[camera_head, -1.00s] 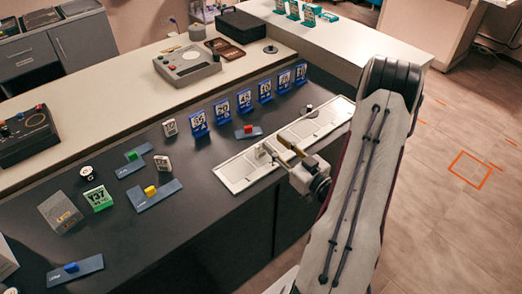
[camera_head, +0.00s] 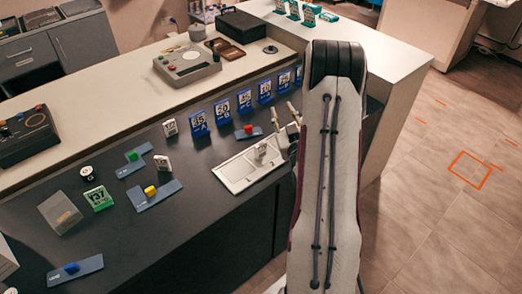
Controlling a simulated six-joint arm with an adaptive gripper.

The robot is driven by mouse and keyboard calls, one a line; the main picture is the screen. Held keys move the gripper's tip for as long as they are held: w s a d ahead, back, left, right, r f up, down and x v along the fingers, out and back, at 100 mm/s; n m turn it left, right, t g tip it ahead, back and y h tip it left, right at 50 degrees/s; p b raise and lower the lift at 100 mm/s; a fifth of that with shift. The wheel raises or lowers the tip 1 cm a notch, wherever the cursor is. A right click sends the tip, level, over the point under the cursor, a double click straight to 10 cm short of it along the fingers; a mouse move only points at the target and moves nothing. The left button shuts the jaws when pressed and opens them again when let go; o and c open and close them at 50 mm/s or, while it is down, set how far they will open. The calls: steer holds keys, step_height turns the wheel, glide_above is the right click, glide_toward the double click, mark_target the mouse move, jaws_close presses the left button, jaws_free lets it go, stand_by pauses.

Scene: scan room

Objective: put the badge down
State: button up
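A small pale badge (camera_head: 261,151) stands upright in the white tray (camera_head: 236,182) on the dark counter. Its marking is too small to read. My gripper (camera_head: 284,110) is up and to the right of this badge, apart from it. Its two fingers are spread with nothing visible between them. My arm hides the right part of the tray and part of the gripper.
A row of blue number badges (camera_head: 222,112) stands behind the tray. A blue block with a red knob (camera_head: 248,131) lies close to the tray. Blue blocks with green (camera_head: 132,156) and yellow (camera_head: 150,191) knobs lie further left, beside a green badge (camera_head: 98,198).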

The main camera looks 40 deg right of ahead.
steer(key=w+d+r+m+g+h, duration=0.2)
steer(key=h, duration=0.1)
steer(key=m+g+h, duration=0.2)
steer(key=m+g, duration=1.1)
steer(key=g, duration=0.1)
glide_above(261, 150)
steer(key=a, duration=0.6)
step_height(261, 150, down, 3)
steer(key=f, duration=0.2)
steer(key=a+f, duration=0.1)
steer(key=f, duration=0.1)
steer(key=shift+f, duration=0.65)
steer(key=shift+d, duration=0.1)
steer(key=shift+x, duration=1.25)
